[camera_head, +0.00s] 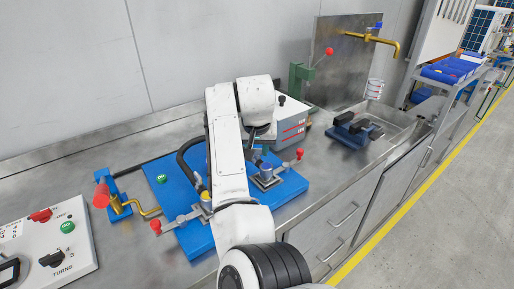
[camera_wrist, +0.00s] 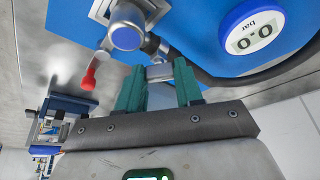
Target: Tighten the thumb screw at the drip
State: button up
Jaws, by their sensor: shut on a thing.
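My gripper (camera_wrist: 160,80) shows in the wrist view with its two green fingers on either side of a small grey metal piece (camera_wrist: 160,72), which looks like a thumb screw. The fingers are shut on it. The piece sits by a round fitting with a blue-grey cap (camera_wrist: 126,38) on the blue plate (camera_wrist: 195,22). No drip can be made out in either view.
A gauge reading 0.0 bar (camera_wrist: 251,30) lies close right of the fingers. A red-tipped lever (camera_wrist: 89,78) is left. In the head view, a control panel (camera_head: 45,245), brass tap (camera_head: 120,205) and grey box (camera_head: 285,125) flank the plate.

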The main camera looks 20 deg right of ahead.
jog(key=shift+m+p, duration=0.3)
jog(key=shift+r+m+h+p, duration=0.1)
jog(key=shift+m+h+p, duration=0.2)
jog(key=shift+m+p, duration=0.25)
jog(key=shift+w+a+m+g+h+p, duration=0.1)
jog(key=shift+m+g+h+p, duration=0.3)
jog(key=shift+m, duration=0.85)
jog(key=m+g+h+b, duration=0.1)
jog(key=m, duration=0.3)
jog(key=shift+w+m+g+b, duration=0.1)
jog(key=shift+m+g+b, duration=0.4)
jog(key=shift+m, duration=0.6)
jog(key=o, duration=1.1)
jog(key=shift+c, duration=0.2)
jog(key=shift+a, duration=0.1)
